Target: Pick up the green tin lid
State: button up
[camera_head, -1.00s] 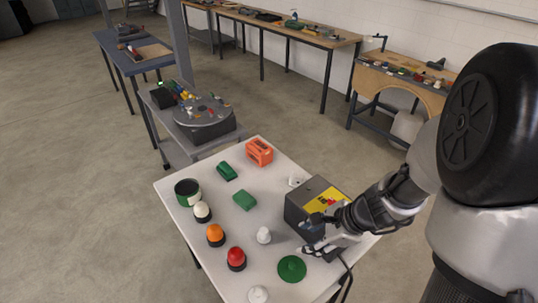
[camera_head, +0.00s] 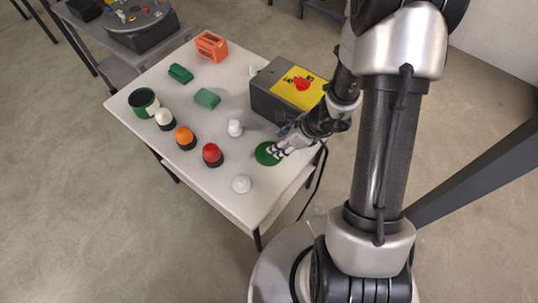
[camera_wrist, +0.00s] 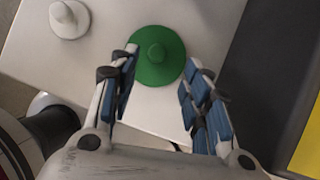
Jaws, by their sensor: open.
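The green tin lid (camera_head: 267,154) is a round disc with a small knob in the middle. It lies flat on the white table (camera_head: 215,187) near its right front side. In the wrist view the lid (camera_wrist: 160,70) lies just ahead of my gripper (camera_wrist: 160,78), with its knob between the lines of the two fingers. My gripper (camera_head: 279,152) is open and empty, at the lid's right side in the head view, partly covering it. Whether the fingers touch the lid cannot be told.
A grey box with a yellow top (camera_head: 296,85) stands close behind the lid. White knobbed pieces (camera_head: 241,184) (camera_head: 235,128) are nearby.

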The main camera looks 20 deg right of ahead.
jog(key=b+x, duration=0.1)
jog(key=x, duration=0.1)
jog(key=b+x, duration=0.1)
jog(key=x, duration=0.2)
jog(key=shift+w+a+f, duration=0.1)
jog(key=shift+a+f, duration=0.05)
jog(key=shift+a, duration=0.3)
jog(key=shift+c, duration=0.6)
jog(key=c, duration=0.8)
